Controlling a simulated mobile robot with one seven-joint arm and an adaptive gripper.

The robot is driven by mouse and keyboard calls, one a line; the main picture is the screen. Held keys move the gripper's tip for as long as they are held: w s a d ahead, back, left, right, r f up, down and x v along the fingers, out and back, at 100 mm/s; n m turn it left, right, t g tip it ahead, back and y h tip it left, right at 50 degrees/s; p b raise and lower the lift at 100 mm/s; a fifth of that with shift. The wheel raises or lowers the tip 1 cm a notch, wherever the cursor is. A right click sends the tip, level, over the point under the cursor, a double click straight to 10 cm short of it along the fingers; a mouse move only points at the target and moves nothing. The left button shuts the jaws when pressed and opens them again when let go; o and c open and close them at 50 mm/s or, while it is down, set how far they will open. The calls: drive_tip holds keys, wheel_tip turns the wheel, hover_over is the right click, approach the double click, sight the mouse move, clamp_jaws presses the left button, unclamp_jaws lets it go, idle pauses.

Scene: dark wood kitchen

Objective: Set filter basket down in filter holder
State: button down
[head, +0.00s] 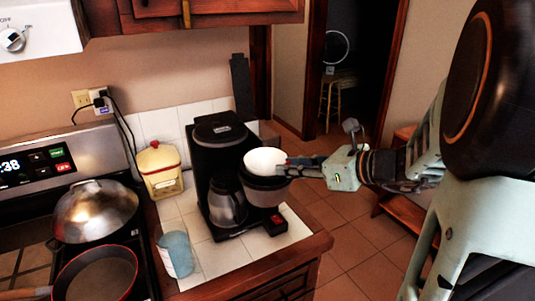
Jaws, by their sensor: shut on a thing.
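The white filter basket (265,159) is at the right side of the black coffee maker (219,132) in the head view. My gripper (284,167) reaches in from the right and is shut on the basket's right rim. The dark filter holder (265,187) is directly below the basket, swung out at the machine's right side. The basket's lower part is hidden by the holder's rim, and I cannot tell whether it rests on the holder's floor.
A steel carafe (227,203) stands in the coffee maker. A yellow canister (160,170) and a blue cup-like container (177,254) stand on the white tile counter (218,257). A lidded pan (95,211) and a skillet (97,277) are on the stove at left.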

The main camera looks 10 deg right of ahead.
drive_tip(key=shift+f, duration=0.65)
drive_tip(key=shift+f+b, duration=0.3)
drive_tip(key=shift+b, duration=0.1)
drive_tip(key=c, duration=1.7)
unclamp_jaws()
drive_tip(key=shift+r, duration=0.1)
drive_tip(key=shift+r, duration=0.15)
drive_tip(key=v, duration=1.2)
drive_tip(key=shift+r, duration=0.2)
